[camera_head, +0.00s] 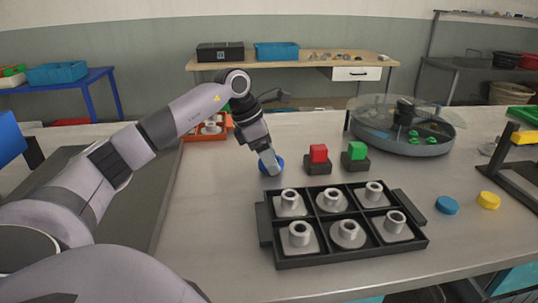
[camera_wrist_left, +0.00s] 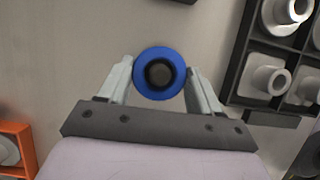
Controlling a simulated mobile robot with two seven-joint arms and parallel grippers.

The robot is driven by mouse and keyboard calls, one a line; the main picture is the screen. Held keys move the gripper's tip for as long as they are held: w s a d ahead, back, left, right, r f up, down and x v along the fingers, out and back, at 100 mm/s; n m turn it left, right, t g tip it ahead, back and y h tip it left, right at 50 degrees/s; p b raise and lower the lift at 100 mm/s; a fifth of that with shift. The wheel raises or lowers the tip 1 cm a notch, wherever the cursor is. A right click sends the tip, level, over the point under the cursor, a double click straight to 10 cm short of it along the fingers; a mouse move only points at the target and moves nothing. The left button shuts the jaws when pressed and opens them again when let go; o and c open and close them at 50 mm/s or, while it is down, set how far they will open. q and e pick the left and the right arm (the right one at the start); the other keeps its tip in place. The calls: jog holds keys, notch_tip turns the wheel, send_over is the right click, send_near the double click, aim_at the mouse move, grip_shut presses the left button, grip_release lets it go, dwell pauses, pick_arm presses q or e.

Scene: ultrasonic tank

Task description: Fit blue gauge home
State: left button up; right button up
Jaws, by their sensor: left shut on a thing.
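The blue gauge (camera_head: 279,160) is round, and it is between the fingertips of my left gripper (camera_head: 269,162) at the table, left of the red block. In the left wrist view the blue gauge (camera_wrist_left: 160,54) shows as a blue ring with a dark round centre. The left gripper's two fingers (camera_wrist_left: 160,80) are shut on it from both sides. I cannot tell whether it rests on the table or is slightly raised. A red block (camera_head: 319,152) and a green block (camera_head: 357,150) each sit on a dark base to its right. My right gripper is not in view.
A black tray (camera_head: 264,225) with several grey hollow pegs stands in front. Blue (camera_head: 447,205) and yellow (camera_head: 488,200) discs lie right of it. A round lidded tank (camera_head: 415,148) stands at the back right. An orange bin (camera_head: 207,135) is behind my left arm.

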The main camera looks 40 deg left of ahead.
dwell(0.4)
pick_arm(q)
jog(key=o, duration=1.3)
jog(key=v, duration=0.7)
